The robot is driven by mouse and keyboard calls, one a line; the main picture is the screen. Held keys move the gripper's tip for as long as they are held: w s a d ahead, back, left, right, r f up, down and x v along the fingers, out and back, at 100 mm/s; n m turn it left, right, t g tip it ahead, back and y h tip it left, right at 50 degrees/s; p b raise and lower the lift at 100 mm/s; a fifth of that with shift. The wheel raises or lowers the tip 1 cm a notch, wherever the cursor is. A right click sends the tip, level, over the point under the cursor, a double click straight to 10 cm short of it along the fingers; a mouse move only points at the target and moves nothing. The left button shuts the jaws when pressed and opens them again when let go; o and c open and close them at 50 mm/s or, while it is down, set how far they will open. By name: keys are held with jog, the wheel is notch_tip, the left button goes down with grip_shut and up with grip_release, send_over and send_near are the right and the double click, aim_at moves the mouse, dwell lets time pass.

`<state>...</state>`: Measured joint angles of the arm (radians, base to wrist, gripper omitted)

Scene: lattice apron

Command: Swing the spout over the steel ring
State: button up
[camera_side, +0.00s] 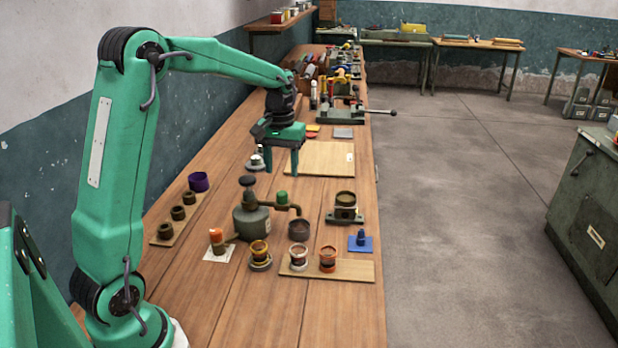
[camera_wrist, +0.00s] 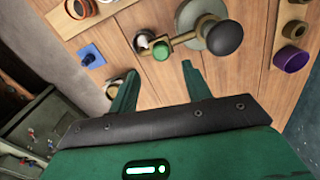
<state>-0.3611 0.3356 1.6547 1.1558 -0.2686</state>
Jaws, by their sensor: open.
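A grey-green canister (camera_side: 252,222) with a black knob stands mid-bench. Its spout (camera_side: 291,207) points right in the side view and carries a green cap (camera_side: 282,197). The spout's end is above or near a dark cup-like ring (camera_side: 299,230). In the wrist view the spout (camera_wrist: 184,38) points left, its green cap (camera_wrist: 161,53) between and beyond my fingers. Several rings stand nearby, including a pale one (camera_side: 299,257) and an orange one (camera_side: 328,259) on a board; I cannot tell which is steel. My gripper (camera_side: 281,172) is open and empty above the cap, fingers down.
A board of dark rings (camera_side: 179,212) and a purple cup (camera_side: 199,182) lie left. A bare board (camera_side: 318,158) lies behind. The bench's right edge is close.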

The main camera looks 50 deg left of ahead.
aim_at(282, 192)
jog(key=shift+f, duration=3.7)
grip_shut()
